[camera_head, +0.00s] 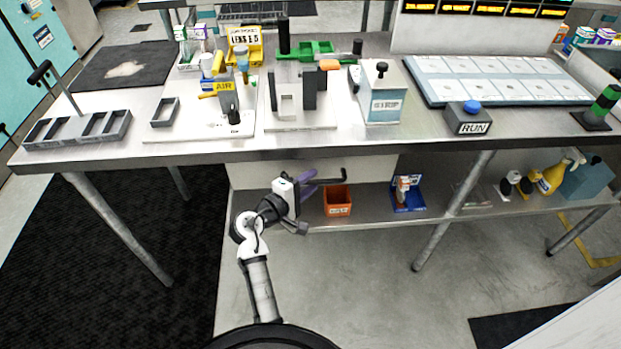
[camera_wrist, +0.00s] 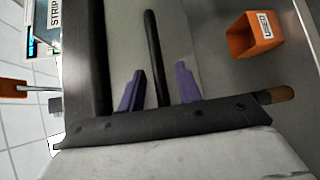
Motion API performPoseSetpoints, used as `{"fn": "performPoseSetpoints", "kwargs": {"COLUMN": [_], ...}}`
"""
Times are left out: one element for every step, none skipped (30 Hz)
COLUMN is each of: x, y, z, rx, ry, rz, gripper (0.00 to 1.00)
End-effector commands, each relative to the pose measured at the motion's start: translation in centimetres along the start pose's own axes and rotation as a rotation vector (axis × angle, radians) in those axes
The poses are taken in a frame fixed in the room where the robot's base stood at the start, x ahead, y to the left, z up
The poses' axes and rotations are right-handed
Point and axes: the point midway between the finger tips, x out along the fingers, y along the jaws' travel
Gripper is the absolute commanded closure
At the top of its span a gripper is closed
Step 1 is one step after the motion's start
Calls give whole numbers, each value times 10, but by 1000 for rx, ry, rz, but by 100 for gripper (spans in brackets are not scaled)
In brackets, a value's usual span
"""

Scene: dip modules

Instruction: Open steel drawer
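The steel drawer's pale front (camera_head: 372,170) is under the workbench top, and it also shows in the wrist view (camera_wrist: 126,40). Its dark bar handle (camera_head: 329,180) runs across the front; in the wrist view the handle (camera_wrist: 152,48) runs from the top down between my fingers. My gripper (camera_head: 308,187) is at the handle's left part. In the wrist view my gripper's (camera_wrist: 159,88) two purple fingers are apart, one on each side of the bar, with a gap on both sides. The handle's near end is hidden behind my gripper body.
The workbench edge (camera_head: 230,153) runs just above my gripper. An orange bin (camera_head: 338,201) stands on the lower shelf close to my gripper's right, with a blue holder (camera_head: 407,194) farther right. A bench leg (camera_head: 452,210) stands right of these. The floor in front is clear.

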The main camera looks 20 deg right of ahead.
Motion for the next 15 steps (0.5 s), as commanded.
{"fn": "performPoseSetpoints", "kwargs": {"x": [4, 6, 8, 8, 9, 9, 9, 9, 9, 9, 9, 9, 9, 9, 9], "y": [1, 1, 0, 0, 0, 0, 0, 0, 0, 0, 0, 0, 0, 0, 0], "z": [0, 0, 0, 0, 0, 0, 0, 0, 0, 0, 0, 0, 0, 0, 0], "rx": [1, 1, 1, 1, 1, 1, 1, 1, 1, 1, 1, 1, 1, 1, 1], "ry": [-1, 0, 0, 0, 0, 0, 0, 1, 1, 1, 1, 1, 1, 1, 1], "rz": [0, 0, 0, -1, -1, -1, -1, 0, 0, 0, 0, 0, 0, 0, 0], "gripper": [66, 66, 66, 66, 66, 66, 66, 66, 66, 66, 66, 66, 70, 74, 79]}}
